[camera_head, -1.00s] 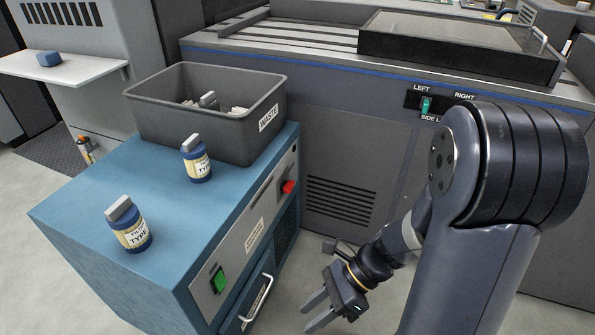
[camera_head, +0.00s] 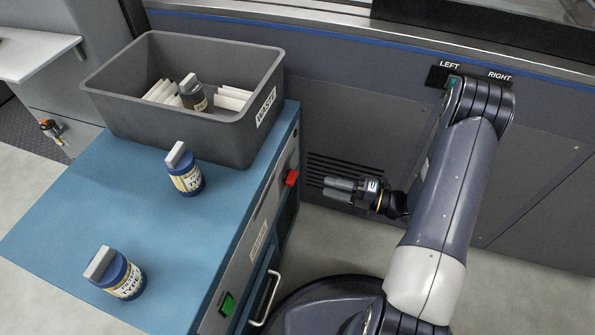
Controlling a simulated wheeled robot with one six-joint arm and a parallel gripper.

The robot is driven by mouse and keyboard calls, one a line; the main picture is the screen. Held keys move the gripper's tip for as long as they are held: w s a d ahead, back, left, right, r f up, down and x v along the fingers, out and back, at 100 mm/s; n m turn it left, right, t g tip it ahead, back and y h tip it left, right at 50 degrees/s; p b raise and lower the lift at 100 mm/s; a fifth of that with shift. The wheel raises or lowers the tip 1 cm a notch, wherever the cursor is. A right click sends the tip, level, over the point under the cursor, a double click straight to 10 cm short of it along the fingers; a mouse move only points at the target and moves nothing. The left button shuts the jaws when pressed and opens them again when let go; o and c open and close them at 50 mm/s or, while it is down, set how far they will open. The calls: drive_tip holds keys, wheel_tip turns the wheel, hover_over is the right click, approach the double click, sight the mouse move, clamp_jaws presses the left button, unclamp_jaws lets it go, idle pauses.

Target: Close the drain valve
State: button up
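A small valve-like fitting with an orange end (camera_head: 51,130) sticks out low on the grey cabinet at the far left. It is the likely drain valve, but it is too small to tell which way its handle is turned. My gripper (camera_head: 328,189) is far to the right of it, beyond the blue cabinet and in front of a vent grille. Its two fingers point left, look apart and hold nothing.
A blue cabinet (camera_head: 125,225) stands between my gripper and the fitting. It carries a grey waste bin (camera_head: 185,128) and two ink bottles, one near the bin (camera_head: 187,178) and one in front (camera_head: 125,280). A white shelf (camera_head: 35,50) juts out above the fitting.

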sight(290, 177)
drive_tip(key=b+x, duration=0.3)
drive_tip(key=x, duration=0.7)
drive_tip(key=shift+a, duration=0.1)
drive_tip(key=c, duration=0.7)
drive_tip(key=shift+o, duration=0.2)
drive_tip(key=shift+s+n, duration=0.1)
drive_tip(key=shift+n, duration=0.4)
drive_tip(key=shift+f+n+b, duration=0.15)
drive_tip(key=shift+n+b, duration=1.2)
drive_tip(key=shift+n, duration=7.15)
